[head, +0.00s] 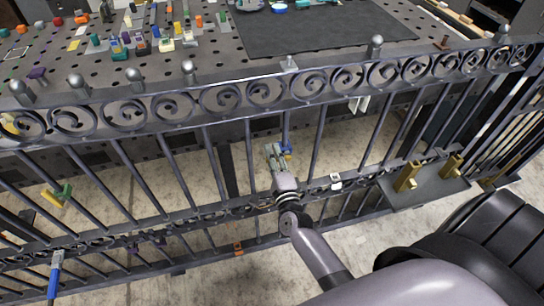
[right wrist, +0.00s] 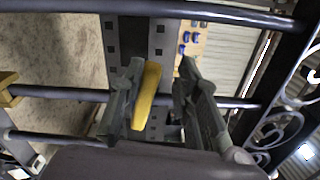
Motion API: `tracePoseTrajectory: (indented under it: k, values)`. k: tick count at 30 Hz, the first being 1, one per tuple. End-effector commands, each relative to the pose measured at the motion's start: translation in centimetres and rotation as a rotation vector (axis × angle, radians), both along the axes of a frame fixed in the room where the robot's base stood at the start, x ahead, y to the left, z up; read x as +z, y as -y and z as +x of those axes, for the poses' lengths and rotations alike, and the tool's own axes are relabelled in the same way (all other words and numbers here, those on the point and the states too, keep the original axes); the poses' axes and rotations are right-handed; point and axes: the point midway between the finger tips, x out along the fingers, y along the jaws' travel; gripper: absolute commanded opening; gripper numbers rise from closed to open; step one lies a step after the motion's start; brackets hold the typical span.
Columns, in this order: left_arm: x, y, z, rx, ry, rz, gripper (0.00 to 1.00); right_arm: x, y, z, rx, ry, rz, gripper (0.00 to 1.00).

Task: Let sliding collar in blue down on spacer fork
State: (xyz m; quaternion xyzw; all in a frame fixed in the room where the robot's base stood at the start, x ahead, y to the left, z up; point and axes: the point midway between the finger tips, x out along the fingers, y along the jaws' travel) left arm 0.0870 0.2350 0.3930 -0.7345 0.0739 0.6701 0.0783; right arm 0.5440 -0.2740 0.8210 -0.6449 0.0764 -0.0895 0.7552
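A small blue piece (head: 286,148), apparently the sliding collar, is at an upright gate bar in the middle of the head view. My right gripper (head: 276,151) is right beside it, partly covering it; contact cannot be told. In the right wrist view the two fingers of this gripper (right wrist: 161,66) stand apart. A long yellow piece (right wrist: 147,95) shows between them, nearer the left finger, with a gap to the right one. I cannot tell whether it is the spacer fork. No blue collar is clear between the fingers there. My left gripper is not in view.
The dark metal gate has a scroll band (head: 225,97) on top and several upright bars. A grey shelf (head: 425,190) with brass brackets is at right. A blue-handled piece (head: 54,275) and a green-yellow piece (head: 61,195) are at left. A perforated table (head: 210,55) stands behind.

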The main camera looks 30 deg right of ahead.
Motion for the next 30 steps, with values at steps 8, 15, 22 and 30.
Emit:
tracePoseTrajectory:
  k: [8, 15, 22, 30]
  values:
    - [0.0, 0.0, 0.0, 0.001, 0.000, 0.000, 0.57, 0.1, 0.0, 0.0, 0.000, 0.001, 0.002, 0.33]
    - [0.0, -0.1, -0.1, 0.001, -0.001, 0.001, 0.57, -0.1, -0.5, -2.0, 0.001, -0.002, 0.001, 0.33]
    - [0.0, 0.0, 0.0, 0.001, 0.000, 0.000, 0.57, -0.2, -1.7, -6.9, 0.001, -0.006, 0.002, 0.33]
    - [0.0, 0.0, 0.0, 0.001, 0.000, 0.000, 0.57, -0.1, -2.6, -10.9, 0.000, -0.003, 0.002, 0.33]
